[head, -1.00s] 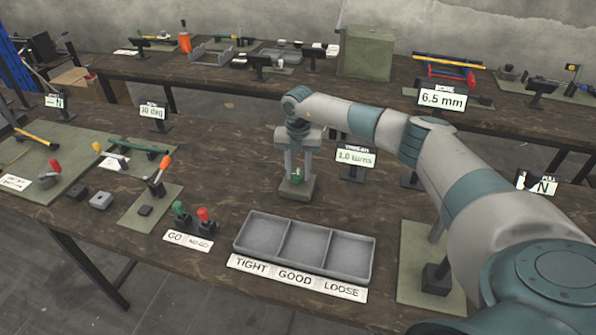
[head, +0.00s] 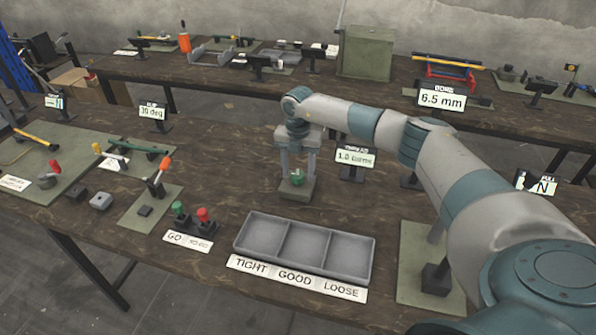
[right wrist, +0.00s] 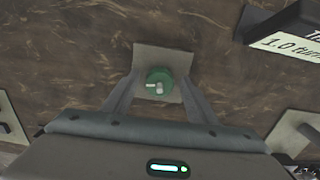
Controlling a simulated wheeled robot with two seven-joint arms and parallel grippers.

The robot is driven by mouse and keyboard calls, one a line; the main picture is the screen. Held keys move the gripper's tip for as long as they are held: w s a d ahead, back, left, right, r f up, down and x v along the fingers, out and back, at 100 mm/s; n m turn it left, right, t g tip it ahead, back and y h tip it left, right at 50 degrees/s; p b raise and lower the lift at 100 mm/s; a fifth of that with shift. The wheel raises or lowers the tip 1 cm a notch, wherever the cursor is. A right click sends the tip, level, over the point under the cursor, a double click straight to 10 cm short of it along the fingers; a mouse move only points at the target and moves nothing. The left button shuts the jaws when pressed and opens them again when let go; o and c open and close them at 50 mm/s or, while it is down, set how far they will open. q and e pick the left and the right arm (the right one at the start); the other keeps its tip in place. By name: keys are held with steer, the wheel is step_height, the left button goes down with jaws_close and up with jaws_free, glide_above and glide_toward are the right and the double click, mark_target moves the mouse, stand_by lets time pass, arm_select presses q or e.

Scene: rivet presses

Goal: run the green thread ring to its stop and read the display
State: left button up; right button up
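The green thread ring (head: 297,179) sits on a small grey-green base block (head: 296,190) in the middle of the near table. In the right wrist view the ring (right wrist: 159,82) shows from above, with a pale mark on its top. My right gripper (head: 298,174) points down over it. Its fingers stand open on either side of the ring, with gaps visible in the right wrist view (right wrist: 159,88). The display (head: 355,157) to the right of the ring reads 1.0 turns; part of it shows in the right wrist view (right wrist: 288,42). My left gripper is not in view.
A grey three-part tray (head: 303,247) labelled TIGHT, GOOD and LOOSE lies in front. Green and red GO/NO-GO buttons (head: 191,217) stand to its left. Other displays read 39 deg (head: 152,112) and 6.5 mm (head: 441,99). A green mat (head: 415,245) lies at right.

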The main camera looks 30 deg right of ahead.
mark_target(298, 174)
arm_select(q)
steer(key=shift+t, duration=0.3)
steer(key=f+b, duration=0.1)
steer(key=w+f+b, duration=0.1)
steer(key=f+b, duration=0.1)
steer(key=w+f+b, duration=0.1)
steer(key=b, duration=0.1)
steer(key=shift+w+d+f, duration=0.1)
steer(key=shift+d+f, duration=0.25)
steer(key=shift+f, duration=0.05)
arm_select(e)
step_height(298, 174, up, 17)
steer(key=shift+r, duration=0.2)
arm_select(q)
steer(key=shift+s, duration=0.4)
arm_select(e)
steer(key=shift+r, duration=0.1)
